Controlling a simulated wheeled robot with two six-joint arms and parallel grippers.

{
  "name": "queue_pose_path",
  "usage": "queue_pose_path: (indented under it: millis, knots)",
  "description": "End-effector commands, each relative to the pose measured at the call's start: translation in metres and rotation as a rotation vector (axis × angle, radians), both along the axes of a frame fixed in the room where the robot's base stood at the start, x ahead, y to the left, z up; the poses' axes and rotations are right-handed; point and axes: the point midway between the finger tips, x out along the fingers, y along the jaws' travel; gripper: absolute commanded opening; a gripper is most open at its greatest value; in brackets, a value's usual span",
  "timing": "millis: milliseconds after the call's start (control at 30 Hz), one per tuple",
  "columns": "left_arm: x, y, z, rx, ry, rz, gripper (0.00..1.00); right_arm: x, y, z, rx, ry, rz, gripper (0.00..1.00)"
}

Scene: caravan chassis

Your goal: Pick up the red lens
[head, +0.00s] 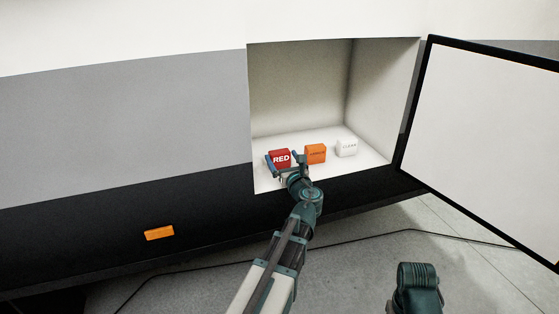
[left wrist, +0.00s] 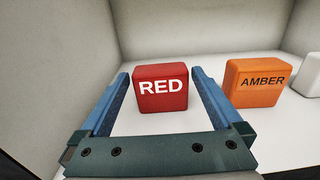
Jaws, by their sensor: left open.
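The red lens, a block marked RED (head: 280,157), stands upright on the white floor of an open compartment, at its left front. My left gripper (head: 283,164) is open at the red lens. In the left wrist view, the red lens (left wrist: 161,88) shows between the two blue fingers (left wrist: 161,75), with a gap on each side. It is not gripped. The lower part of the lens is partly behind the gripper in the head view. My right gripper is not in view; only a dark teal part of my right arm shows at the lower right.
An orange block marked AMBER (head: 316,153) stands right of the red lens, and a white block marked CLEAR (head: 347,147) beyond it. Compartment walls enclose the blocks. An open door panel (head: 490,140) stands at the right. An orange side marker (head: 159,233) is on the dark lower skirt.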

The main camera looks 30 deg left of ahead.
Motion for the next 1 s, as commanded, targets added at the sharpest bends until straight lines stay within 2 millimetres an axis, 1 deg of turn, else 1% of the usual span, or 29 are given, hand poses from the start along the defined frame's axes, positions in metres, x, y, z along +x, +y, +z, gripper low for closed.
queue_pose_path:
  millis: [33,100,200,433,567,600,667,700,767,800,1000]
  knots:
    - [0.008,0.007,0.001,0.000,0.000,0.003,1.00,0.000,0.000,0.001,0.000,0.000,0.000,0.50]
    - [0.015,0.015,0.000,0.000,0.000,0.002,1.00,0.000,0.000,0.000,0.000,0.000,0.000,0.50]
    - [0.022,0.023,0.000,0.000,0.000,0.002,1.00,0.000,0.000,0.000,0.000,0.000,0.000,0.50]
    - [0.021,0.024,0.000,0.000,0.000,0.000,1.00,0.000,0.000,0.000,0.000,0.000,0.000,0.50]
    - [0.021,0.024,0.000,0.000,0.000,0.000,0.77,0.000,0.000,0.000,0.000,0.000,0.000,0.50]
    - [0.021,0.024,0.000,0.000,0.000,0.000,0.69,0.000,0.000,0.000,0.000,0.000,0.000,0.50]
    - [0.021,0.024,0.000,0.000,0.000,0.000,0.59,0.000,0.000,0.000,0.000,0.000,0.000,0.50]
    - [0.021,0.024,0.000,0.000,0.000,0.000,0.51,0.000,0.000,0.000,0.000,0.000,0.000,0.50]
    - [0.021,0.024,0.000,0.000,0.000,0.000,0.41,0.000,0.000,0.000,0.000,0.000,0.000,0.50]
    - [0.021,0.024,0.000,0.000,0.000,0.000,0.33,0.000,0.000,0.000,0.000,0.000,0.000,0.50]
    - [0.021,0.024,0.001,0.000,0.000,0.000,0.33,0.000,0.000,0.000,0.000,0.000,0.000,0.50]
